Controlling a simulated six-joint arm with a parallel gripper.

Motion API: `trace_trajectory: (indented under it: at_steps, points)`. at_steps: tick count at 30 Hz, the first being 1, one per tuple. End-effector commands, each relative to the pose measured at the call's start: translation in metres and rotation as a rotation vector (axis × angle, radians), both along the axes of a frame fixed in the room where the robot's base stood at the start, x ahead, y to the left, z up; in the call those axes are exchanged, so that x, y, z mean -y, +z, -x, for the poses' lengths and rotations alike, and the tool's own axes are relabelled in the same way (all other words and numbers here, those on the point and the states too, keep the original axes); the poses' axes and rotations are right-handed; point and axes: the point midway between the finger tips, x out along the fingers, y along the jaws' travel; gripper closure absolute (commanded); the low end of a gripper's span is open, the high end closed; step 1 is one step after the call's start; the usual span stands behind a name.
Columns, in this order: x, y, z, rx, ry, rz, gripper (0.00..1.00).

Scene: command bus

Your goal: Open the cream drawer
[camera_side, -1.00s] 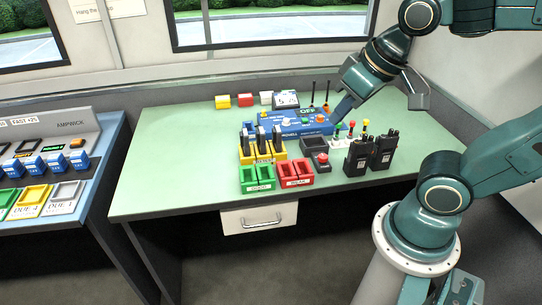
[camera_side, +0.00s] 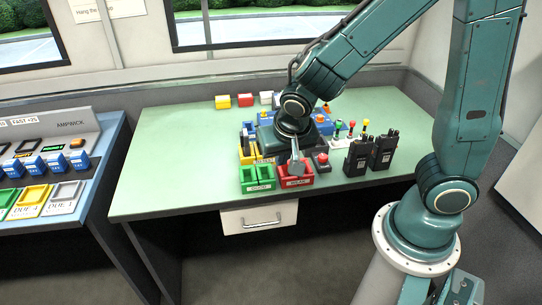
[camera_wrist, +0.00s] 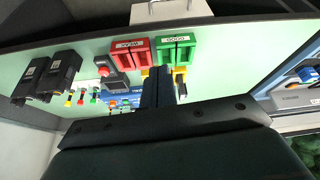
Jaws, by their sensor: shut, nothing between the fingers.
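The cream drawer (camera_side: 240,217) is under the front edge of the green table and looks closed, its front close beneath the tabletop. Its metal handle (camera_side: 264,224) faces outward. The drawer front also shows at the top of the wrist view (camera_wrist: 145,13), partly cut off by the frame. My gripper (camera_side: 296,168) is over the table near the red bins, pointing down, above and behind the drawer and apart from its handle. In the wrist view my gripper (camera_wrist: 160,72) shows its fingers together and empty.
Red bins (camera_side: 296,180) and green bins (camera_side: 257,185) stand near the table's front edge, just above the drawer. Two black radios (camera_side: 358,158) stand to the right. A blue console (camera_side: 323,119) is behind my gripper. The floor space before the drawer is clear.

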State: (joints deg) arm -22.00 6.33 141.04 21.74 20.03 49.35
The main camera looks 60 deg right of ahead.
Motion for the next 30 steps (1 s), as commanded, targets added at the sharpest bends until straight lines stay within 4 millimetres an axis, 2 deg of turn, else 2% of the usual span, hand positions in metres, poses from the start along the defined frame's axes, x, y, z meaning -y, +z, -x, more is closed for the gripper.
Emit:
trace_trajectory:
  at_steps: [1, 15, 30]
  points:
    - [-0.003, -0.01, -0.003, -0.002, -0.013, 0.015, 1.0]
    - [-0.02, -0.089, -0.019, 0.081, -0.129, 0.127, 1.0]
    - [-0.035, -0.17, -0.016, 0.222, -0.132, 0.203, 1.0]
